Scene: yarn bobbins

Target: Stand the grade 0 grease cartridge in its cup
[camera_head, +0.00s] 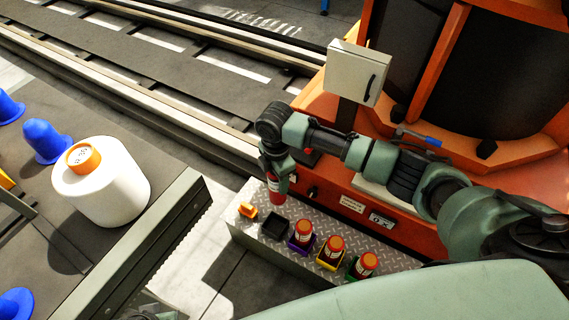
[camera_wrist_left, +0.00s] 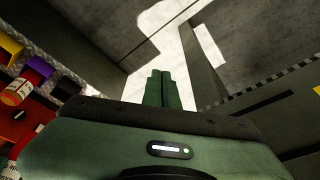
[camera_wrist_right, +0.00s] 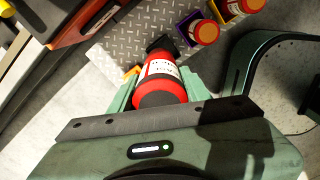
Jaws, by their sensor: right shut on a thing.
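My right gripper (camera_head: 273,178) is shut on a red cartridge (camera_head: 276,194) with a white label. In the right wrist view the cartridge (camera_wrist_right: 160,85) sits between the fingers, its far end toward a black cup (camera_wrist_right: 160,43). In the head view the black cup (camera_head: 274,227) looks empty, and the cartridge hangs over the shelf near it, apart from it. Its grade cannot be read. My left gripper (camera_wrist_left: 161,88) is shut and empty, over the floor.
The chequer-plate shelf (camera_head: 243,231) also carries a small orange object (camera_head: 247,210). Orange-capped cartridges stand in the purple cup (camera_head: 296,248), yellow cup (camera_head: 327,266) and green cup (camera_head: 352,272).

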